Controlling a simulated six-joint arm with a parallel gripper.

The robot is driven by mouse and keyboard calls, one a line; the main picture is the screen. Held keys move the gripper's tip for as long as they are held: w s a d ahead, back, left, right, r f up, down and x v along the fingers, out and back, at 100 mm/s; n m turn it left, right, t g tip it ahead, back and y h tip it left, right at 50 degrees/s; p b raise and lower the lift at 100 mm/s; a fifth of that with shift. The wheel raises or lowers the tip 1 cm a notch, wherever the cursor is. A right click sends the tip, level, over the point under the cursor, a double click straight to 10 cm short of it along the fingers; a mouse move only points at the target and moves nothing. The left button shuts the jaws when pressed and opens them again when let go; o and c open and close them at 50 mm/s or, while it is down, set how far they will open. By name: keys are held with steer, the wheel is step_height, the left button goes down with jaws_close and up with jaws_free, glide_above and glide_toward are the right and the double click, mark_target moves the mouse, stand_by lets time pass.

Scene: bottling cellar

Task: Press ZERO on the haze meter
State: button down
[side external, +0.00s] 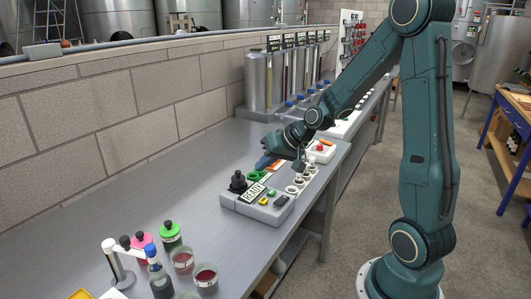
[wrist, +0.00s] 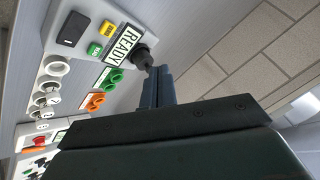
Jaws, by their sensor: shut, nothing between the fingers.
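The haze meter (side external: 232,203) is a pale box on the bench with a READY display (side external: 253,193), a black knob-like part (side external: 238,182), and yellow (side external: 264,201) and green (side external: 271,194) buttons. The wrist view shows its yellow button (wrist: 107,27), green button (wrist: 95,50) and dark rectangle (wrist: 73,28). The button lettering is too small to read surely. My gripper (side external: 262,163) is shut and empty, beyond the meter in the side view. In the wrist view its blue fingertips (wrist: 158,70) appear just beside the black part (wrist: 143,57); whether they touch is unclear.
Green (side external: 256,175) and orange (side external: 276,166) rings and several white round holders (side external: 297,186) lie beside the meter. A box with a red button (side external: 320,148) stands farther along. Vials and dishes (side external: 182,261) occupy the near bench. A block wall (side external: 120,120) runs behind.

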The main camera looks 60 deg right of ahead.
steer(key=shift+w+d+f+m+t, duration=0.15)
steer(key=shift+d+f+m, duration=0.15)
steer(key=shift+d, duration=0.2)
steer(key=shift+w+d+f+m+t, duration=0.1)
steer(key=shift+w+d+f+m, duration=0.1)
steer(key=shift+d+f, duration=0.3)
steer(key=shift+w+d+f+m+t, duration=0.1)
steer(key=shift+w+d+f+m, duration=0.15)
steer(key=shift+d, duration=0.3)
steer(key=shift+s+f, duration=0.1)
steer(key=shift+f, duration=0.1)
steer(key=shift+f, duration=4.25)
steer(key=shift+f, duration=0.9)
steer(key=shift+r, duration=0.9)
steer(key=shift+r, duration=0.1)
steer(key=shift+r, duration=2.4)
